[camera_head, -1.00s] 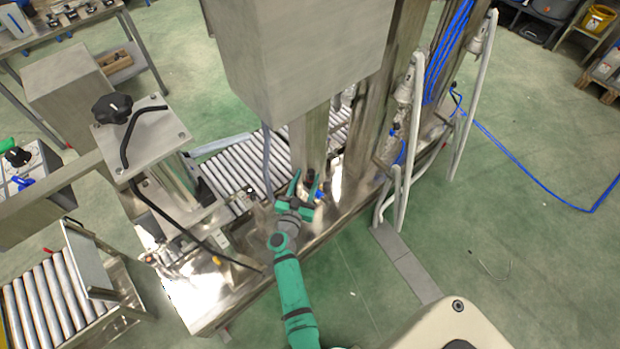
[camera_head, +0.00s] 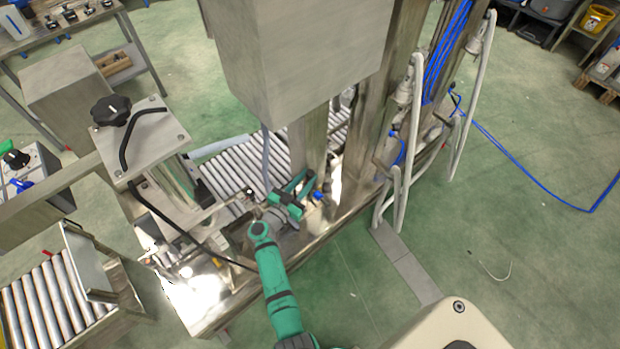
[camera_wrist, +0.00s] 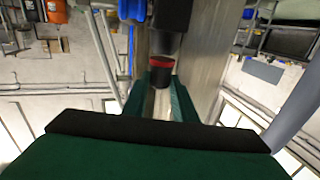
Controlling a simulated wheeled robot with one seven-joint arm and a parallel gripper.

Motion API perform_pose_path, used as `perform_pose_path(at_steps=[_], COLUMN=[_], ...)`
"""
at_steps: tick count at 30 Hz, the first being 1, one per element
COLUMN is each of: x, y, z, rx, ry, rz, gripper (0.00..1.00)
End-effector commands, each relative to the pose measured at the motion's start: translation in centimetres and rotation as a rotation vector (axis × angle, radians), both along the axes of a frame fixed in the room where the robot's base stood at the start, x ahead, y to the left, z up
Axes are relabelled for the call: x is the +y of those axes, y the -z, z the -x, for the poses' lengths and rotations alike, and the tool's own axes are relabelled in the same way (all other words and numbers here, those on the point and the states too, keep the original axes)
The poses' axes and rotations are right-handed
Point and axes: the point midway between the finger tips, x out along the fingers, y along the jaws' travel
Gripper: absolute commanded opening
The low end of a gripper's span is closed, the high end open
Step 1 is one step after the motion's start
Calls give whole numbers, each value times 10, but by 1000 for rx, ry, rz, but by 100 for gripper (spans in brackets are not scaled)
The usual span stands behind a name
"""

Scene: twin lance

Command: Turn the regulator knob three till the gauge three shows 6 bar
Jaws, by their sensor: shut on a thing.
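A black knob with a red ring (camera_wrist: 161,67) sits between the fingertips of my gripper (camera_wrist: 164,84) in the wrist view; I take it to be regulator knob three. My gripper is shut on it. In the head view my gripper (camera_head: 306,182) is low at the steel machine frame, beside a post, its fingers pointing up and right. The knob is hidden there by the gripper. A small blue part (camera_head: 318,196) shows just right of the fingers. Gauge three and its reading cannot be made out in either view.
A large steel box (camera_head: 300,65) hangs above the gripper. A roller conveyor (camera_head: 235,170) lies behind left. White hoses (camera_head: 412,120) and blue tubes (camera_head: 448,45) hang from posts to the right. A plate with a black handwheel (camera_head: 111,109) stands left. Green floor is open at the right.

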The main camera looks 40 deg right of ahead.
Motion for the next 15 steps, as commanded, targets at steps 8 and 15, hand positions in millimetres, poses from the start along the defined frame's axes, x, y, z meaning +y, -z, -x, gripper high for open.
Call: perform_pose_path(at_steps=[8, 15], x=[3, -2], y=[-1, -1], z=[-1, 2], rx=[-3, -2], ry=[2, 10], rz=[1, 1], gripper=[3, 44])
